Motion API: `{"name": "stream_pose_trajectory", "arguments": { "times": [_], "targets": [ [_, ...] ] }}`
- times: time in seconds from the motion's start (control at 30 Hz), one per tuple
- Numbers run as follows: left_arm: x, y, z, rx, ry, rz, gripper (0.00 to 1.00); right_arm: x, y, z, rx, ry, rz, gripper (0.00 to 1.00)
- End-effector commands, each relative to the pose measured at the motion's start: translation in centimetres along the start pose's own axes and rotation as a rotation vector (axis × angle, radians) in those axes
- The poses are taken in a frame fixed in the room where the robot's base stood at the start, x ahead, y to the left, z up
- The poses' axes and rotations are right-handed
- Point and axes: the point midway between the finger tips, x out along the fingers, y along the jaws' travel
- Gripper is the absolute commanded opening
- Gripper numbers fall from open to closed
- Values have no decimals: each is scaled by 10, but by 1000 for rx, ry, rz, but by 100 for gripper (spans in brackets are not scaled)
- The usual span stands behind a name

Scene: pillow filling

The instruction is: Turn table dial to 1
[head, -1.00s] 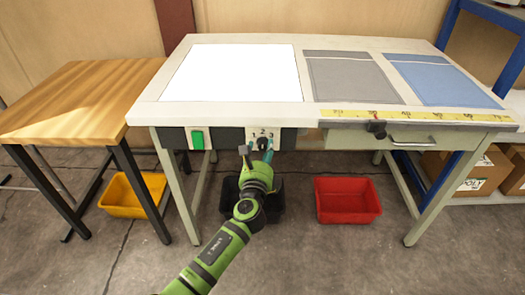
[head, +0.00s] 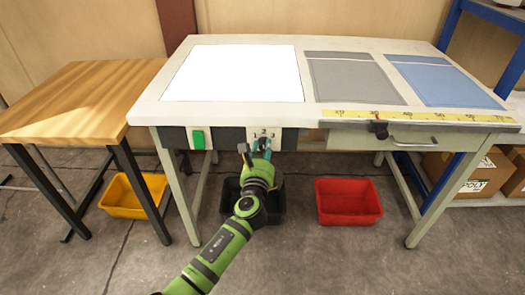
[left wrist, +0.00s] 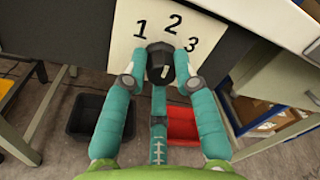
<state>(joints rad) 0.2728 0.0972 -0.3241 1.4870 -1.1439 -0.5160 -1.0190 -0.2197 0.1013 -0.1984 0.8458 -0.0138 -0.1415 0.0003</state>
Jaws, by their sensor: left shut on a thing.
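The dial (left wrist: 160,64) is a black knob with a small pale mark, on a white plate (left wrist: 208,22) numbered 1, 2 and 3. The plate also shows on the table's front in the head view (head: 264,132). My left gripper (left wrist: 163,60) has its teal fingers on both sides of the dial and is shut on it. In the head view my left gripper (head: 256,148) reaches up to the plate and partly hides the dial. I cannot tell for sure which number the dial points to. My right gripper is not in view.
A green switch (head: 197,139) sits left of the plate. The table (head: 318,42) carries a white panel, grey and blue cloths and a yellow ruler. Black (head: 230,205), red (head: 346,201) and yellow (head: 122,197) bins stand on the floor. A wooden table (head: 70,95) stands at left.

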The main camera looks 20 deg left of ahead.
Motion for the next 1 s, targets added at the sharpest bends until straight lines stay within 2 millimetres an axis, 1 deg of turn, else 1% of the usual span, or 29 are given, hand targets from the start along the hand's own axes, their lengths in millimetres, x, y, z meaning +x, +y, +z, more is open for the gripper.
{"name": "stream_pose_trajectory", "arguments": {
  "times": [0.03, 0.2, 0.37, 0.6, 0.87, 1.0],
  "targets": [
    [0, 1, -3, -25, 1, -4, 0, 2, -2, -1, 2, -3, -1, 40],
    [0, 2, -5, -142, -7, -13, 0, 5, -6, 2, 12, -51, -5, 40],
    [0, 2, -5, -283, -17, -24, 0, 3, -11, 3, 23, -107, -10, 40],
    [0, 1, -5, -500, -31, -40, 0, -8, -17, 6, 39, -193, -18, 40],
    [0, -1, -4, -685, -44, -54, 0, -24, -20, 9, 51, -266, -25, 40],
    [0, -2, -4, -753, -48, -59, 0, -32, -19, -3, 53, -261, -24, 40]
  ]
}}
